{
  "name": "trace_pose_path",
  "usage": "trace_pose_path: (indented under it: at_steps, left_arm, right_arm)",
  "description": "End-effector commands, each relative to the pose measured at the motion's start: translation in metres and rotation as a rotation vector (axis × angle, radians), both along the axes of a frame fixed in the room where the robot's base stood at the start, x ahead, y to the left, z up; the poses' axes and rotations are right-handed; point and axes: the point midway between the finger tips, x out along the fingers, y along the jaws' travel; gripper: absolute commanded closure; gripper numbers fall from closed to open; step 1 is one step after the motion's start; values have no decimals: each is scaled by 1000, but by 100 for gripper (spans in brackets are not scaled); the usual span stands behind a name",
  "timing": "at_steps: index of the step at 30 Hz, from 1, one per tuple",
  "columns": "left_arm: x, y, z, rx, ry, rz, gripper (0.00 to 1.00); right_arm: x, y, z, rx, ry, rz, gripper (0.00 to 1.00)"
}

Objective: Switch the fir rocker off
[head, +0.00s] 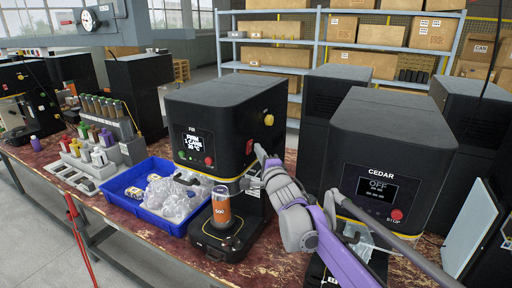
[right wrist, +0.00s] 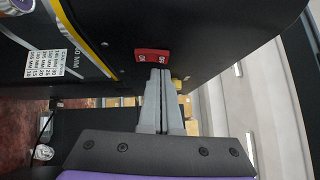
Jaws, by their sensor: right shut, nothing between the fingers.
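The fir seamer (head: 215,115) is a black machine labelled FIR, with a lit display (head: 194,141) whose top line seems to read RUN. Its red rocker (head: 249,146) is on the right side face. In the right wrist view the rocker (right wrist: 152,55) is a red plate with two pale marks; which side is pressed I cannot tell. My right gripper (head: 259,149) is shut and empty, its fingertips (right wrist: 160,73) just below the rocker's lower edge, very close to it; contact I cannot tell. My left gripper is not in view.
An orange can (head: 221,207) stands in the fir seamer. A blue bin (head: 113,187) of clear items is at its left. The cedar seamer (head: 385,150), display OFF, stands close at the right. A yellow knob (head: 268,120) is on the fir side face, above the rocker.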

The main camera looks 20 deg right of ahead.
Motion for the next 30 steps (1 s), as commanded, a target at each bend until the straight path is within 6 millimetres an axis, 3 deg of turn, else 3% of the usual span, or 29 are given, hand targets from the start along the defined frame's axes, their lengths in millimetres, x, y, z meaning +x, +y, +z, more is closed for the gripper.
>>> trace_pose_path:
  at_steps: [30]
  left_arm:
    - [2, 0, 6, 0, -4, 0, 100]
  right_arm:
    - [11, 14, 5, 0, 0, 2, 100]
